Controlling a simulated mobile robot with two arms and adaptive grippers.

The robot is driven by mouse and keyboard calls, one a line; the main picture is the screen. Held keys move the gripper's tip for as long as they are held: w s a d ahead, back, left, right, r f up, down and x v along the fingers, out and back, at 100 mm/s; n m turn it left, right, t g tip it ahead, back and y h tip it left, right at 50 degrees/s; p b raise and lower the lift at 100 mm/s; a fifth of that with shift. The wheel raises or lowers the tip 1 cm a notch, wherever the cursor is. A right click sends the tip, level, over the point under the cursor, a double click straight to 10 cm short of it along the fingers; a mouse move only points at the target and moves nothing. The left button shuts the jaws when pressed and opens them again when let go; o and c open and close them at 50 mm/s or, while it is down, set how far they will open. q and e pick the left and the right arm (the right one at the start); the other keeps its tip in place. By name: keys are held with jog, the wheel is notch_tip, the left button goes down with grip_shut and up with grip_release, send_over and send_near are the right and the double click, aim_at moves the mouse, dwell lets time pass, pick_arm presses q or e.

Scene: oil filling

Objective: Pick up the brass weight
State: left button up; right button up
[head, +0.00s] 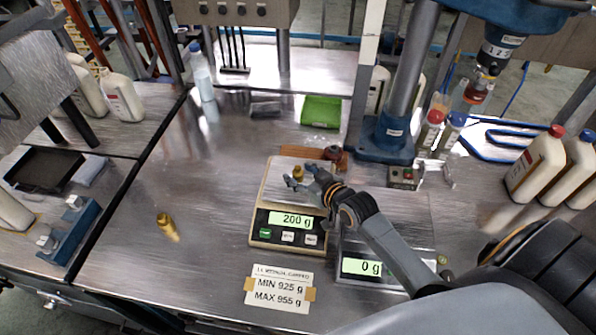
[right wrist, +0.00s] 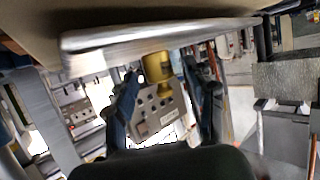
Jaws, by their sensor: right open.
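One brass weight (head: 298,172) stands on the pan of the left scale (head: 265,222), whose display reads 200 g. My right gripper (head: 301,180) is open, with its fingertips close to that weight at the pan. In the right wrist view the brass weight (right wrist: 158,68) shows between the two spread fingers, below the pale pan edge (right wrist: 110,40) in that tilted picture. Whether a finger touches it I cannot tell. A second brass weight (head: 166,227) is on the bare table to the left. My left gripper is not in view.
The right scale (head: 360,267) reads 0 g, partly hidden under my right arm. A label card (head: 279,288) lies in front. The table's left-middle is mostly clear.

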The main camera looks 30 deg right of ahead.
jog(key=shift+w+a+f, duration=0.1)
jog(key=shift+w+f, duration=0.15)
jog(key=shift+w, duration=0.4)
jog(key=shift+w+f, duration=0.2)
jog(key=shift+w, duration=0.1)
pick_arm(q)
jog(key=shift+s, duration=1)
pick_arm(e)
jog(key=shift+s, duration=0.1)
